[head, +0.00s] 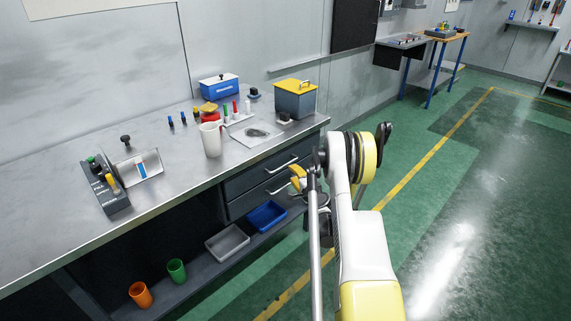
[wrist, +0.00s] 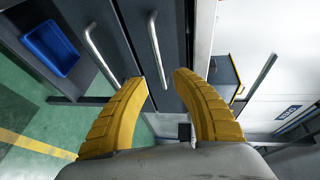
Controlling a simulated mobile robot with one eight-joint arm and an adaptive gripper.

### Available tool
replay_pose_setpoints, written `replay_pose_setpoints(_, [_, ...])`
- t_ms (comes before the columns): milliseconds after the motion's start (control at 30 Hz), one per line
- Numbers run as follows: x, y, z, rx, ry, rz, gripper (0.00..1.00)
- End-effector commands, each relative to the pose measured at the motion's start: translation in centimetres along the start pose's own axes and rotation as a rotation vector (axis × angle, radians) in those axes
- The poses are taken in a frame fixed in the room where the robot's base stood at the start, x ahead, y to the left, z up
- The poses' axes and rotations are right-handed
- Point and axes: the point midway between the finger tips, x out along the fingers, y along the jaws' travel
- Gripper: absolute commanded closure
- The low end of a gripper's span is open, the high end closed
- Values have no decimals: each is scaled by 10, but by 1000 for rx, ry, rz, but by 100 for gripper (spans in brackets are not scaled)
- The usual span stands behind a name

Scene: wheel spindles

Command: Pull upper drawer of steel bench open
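The steel bench (head: 75,215) has two dark drawers, one above the other, under its right end, and both look shut. The upper drawer (head: 240,184) has a silver bar handle (head: 281,166), which also shows in the wrist view (wrist: 155,45). The lower drawer's handle (wrist: 100,57) is to its left there. My gripper (head: 296,180) is in front of the drawers, partly hidden by my arm. In the wrist view its yellow fingers (wrist: 160,82) are apart, with the near end of the upper handle showing between their tips. I cannot tell whether they touch it.
A blue tray (head: 267,216) and a grey tray (head: 227,243) sit on the low shelf below the drawers. A white mug (head: 211,140), a yellow-lidded box (head: 295,98) and small tools stand on the bench top. The green floor to the right is clear.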

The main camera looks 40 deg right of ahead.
Motion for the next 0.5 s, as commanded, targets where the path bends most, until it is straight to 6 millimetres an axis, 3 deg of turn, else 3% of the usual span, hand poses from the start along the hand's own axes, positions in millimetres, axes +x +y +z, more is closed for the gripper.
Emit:
replay_pose_setpoints(300, [64,3,2,-3,-3,1,68])
replay_pose_setpoints(500, [89,2,1,-3,-3,1,68])
